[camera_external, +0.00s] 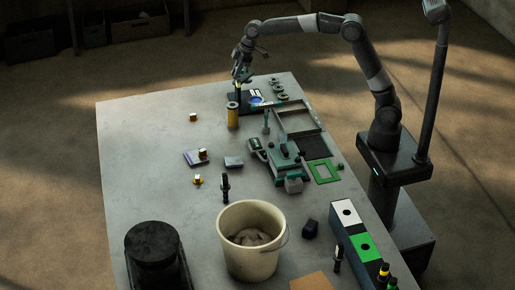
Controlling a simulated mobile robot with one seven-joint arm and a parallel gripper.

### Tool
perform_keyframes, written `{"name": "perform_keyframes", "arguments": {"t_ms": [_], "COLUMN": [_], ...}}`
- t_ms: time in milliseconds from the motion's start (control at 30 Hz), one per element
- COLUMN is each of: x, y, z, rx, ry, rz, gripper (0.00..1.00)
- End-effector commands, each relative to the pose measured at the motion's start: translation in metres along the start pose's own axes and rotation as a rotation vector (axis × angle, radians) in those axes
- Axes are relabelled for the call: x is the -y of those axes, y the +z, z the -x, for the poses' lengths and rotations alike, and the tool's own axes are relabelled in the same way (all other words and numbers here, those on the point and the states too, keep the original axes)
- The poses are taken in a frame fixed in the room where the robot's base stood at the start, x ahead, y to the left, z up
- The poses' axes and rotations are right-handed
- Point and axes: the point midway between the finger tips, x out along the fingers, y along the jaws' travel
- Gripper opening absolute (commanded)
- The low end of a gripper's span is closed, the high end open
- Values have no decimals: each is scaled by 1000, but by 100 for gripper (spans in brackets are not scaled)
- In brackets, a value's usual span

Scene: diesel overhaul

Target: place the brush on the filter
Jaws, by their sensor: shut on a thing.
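My gripper (241,77) is at the far end of the table, pointing down and shut on a thin dark thing, which I take to be the brush (239,93). Its shape is too small to tell clearly. An upright orange-yellow cylinder with a dark top, which looks like the filter (233,118), stands on the table just below the gripper in the picture. The held thing overlaps or nearly meets the cylinder's top in this view; I cannot tell whether they touch.
A dark tray with a blue round item (256,100) and several rings (280,92) lie right of the gripper. A green-grey machine (283,160) stands mid-table. A white bucket (232,262) and a black round object (152,243) stand in front. The table's left side (135,150) is clear.

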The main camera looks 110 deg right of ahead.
Motion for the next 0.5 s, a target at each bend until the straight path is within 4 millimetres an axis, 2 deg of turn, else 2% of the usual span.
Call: {"name": "perform_keyframes", "arguments": {"t_ms": [100,200,367,500], "x": [17,25,31,31], "y": [-11,-18,-21,-15], "z": [-21,-32,-40,-54], "rx": [2,1,0,2], "ry": [-1,0,0,0], "rz": [4,1,1,0], "gripper": [0,0,0,0]}}
